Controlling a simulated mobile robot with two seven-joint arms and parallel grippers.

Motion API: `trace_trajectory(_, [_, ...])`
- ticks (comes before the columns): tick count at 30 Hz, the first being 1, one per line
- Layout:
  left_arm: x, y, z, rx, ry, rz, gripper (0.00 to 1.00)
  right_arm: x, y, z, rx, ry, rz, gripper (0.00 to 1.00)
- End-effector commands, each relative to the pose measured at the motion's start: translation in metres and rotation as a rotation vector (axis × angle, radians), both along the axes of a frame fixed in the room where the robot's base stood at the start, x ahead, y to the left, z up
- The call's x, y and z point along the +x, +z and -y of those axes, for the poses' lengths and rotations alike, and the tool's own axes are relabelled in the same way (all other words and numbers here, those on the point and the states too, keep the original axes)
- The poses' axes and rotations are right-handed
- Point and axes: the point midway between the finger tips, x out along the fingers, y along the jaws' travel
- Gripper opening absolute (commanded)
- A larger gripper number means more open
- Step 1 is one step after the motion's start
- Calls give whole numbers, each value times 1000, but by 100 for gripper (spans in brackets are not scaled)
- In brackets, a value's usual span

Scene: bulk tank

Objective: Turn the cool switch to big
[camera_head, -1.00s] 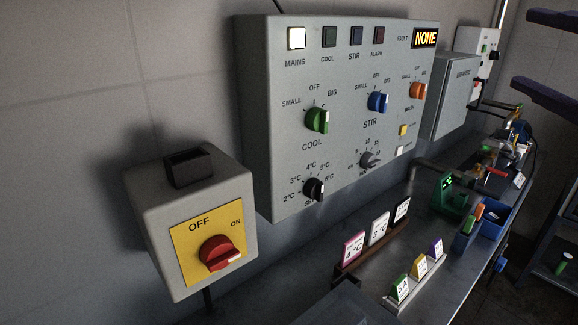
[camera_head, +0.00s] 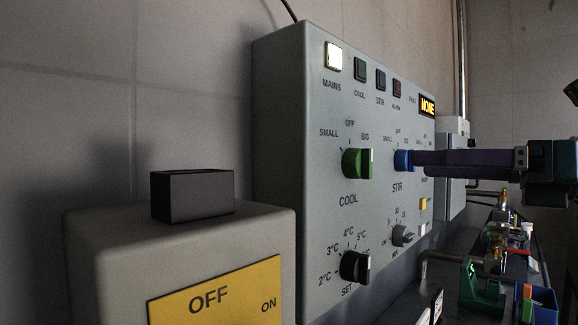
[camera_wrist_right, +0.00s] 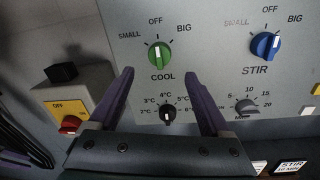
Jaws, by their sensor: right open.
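The green COOL switch (camera_head: 358,163) is on the grey control panel (camera_head: 290,120), under the marks SMALL, OFF and BIG. In the right wrist view, the white line on the COOL switch (camera_wrist_right: 159,55) points up at OFF. My right gripper (camera_wrist_right: 160,78) is open and empty, its purple fingers spread below and either side of the switch in that picture. In the head view, my right gripper (camera_head: 418,160) comes in from the right, its fingers overlapping in front of the panel near the blue STIR switch (camera_head: 403,160). My left gripper is not in view.
A black SET knob (camera_head: 355,267) sits below COOL. The MAINS lamp (camera_head: 334,55) is lit; the COOL lamp (camera_head: 360,69) is dark. A switch box (camera_head: 180,245) with a yellow plate stands front left. A bench with bottles and bins runs along the right.

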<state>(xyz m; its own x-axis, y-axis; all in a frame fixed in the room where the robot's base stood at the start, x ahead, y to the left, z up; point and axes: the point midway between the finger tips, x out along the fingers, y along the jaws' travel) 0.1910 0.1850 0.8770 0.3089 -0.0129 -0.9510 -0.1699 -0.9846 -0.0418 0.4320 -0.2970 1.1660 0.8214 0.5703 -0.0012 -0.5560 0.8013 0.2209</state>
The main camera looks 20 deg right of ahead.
Motion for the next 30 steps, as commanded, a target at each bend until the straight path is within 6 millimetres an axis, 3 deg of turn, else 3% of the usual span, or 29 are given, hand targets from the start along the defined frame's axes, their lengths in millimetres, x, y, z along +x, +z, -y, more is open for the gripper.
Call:
trace_trajectory(15, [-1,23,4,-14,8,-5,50,61,3,-42,5,-2,1,82])
trace_trajectory(28, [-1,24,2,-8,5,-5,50,69,0,-48,1,0,0,82])
trace_trajectory(30, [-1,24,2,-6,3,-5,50,69,0,-48,1,0,0,74])
